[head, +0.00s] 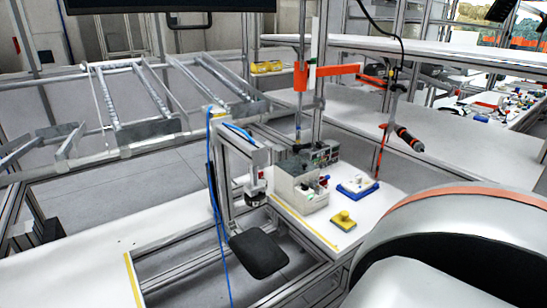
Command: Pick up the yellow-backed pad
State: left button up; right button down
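A small yellow piece (343,221) lies on the white worktop right of centre, near its front edge. It looks like the yellow-backed pad, with a small raised part on top, but it is too small to make out which face is up. Nothing is touching it from above. Neither of my grippers shows in the head view.
A blue-edged tray with white contents (358,188) lies just behind the yellow piece. A grey-white box unit (299,188) stands to its left. A dark flat plate (258,252) sits in the frame opening. An orange-handled tool (408,139) hangs behind. A large white curved body fills the lower right.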

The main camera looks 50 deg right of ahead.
aim_at(342, 220)
jog(key=z, duration=2.15)
